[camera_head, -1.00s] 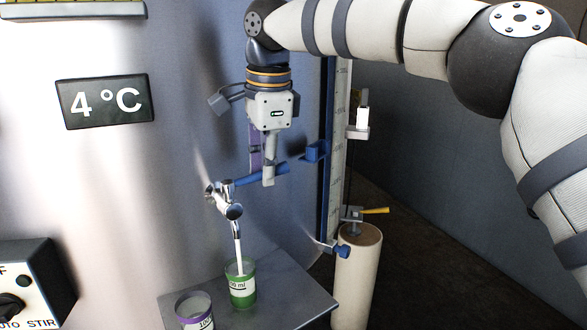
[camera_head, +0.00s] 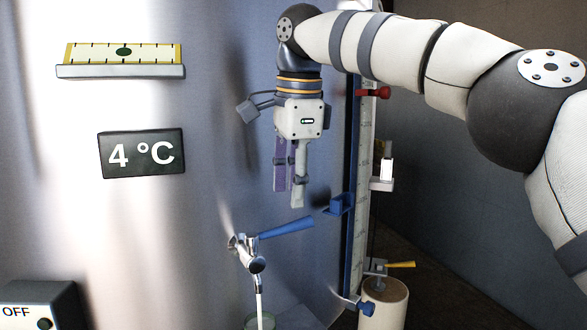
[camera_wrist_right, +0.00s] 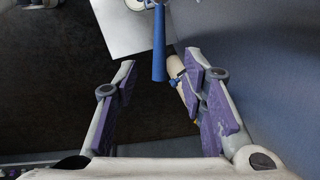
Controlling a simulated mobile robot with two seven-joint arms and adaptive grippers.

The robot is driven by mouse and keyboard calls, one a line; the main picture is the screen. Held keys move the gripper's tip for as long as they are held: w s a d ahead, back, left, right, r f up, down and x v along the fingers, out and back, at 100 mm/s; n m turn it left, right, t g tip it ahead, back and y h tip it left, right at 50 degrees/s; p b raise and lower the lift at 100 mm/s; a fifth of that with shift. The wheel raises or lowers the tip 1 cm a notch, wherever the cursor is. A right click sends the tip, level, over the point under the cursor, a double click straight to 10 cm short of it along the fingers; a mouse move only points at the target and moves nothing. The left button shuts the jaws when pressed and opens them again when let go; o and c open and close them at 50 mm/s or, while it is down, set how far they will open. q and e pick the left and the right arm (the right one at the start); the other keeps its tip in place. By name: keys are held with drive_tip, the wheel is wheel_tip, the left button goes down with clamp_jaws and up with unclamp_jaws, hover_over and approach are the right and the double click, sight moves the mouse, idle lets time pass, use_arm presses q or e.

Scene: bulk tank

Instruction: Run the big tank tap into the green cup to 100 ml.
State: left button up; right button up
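The big tank tap (camera_head: 255,262) is a chrome spout on the tank wall with a blue lever (camera_head: 287,228) pointing right. A white stream (camera_head: 259,303) runs down from it. My left gripper is not in view.
A blue-framed gauge (camera_head: 357,180) with a red clamp (camera_head: 374,93) stands right of the tap. A cream cylinder (camera_head: 384,300) with a yellow-handled valve is below it. A 4 °C display (camera_head: 141,153) and a yellow level (camera_head: 123,53) are left. The control box (camera_head: 40,305) reads OFF.

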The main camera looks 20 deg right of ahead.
drive_tip(key=r, duration=0.2)
drive_tip(key=s+r, duration=0.1)
drive_tip(key=r, duration=0.2)
idle(7.5)
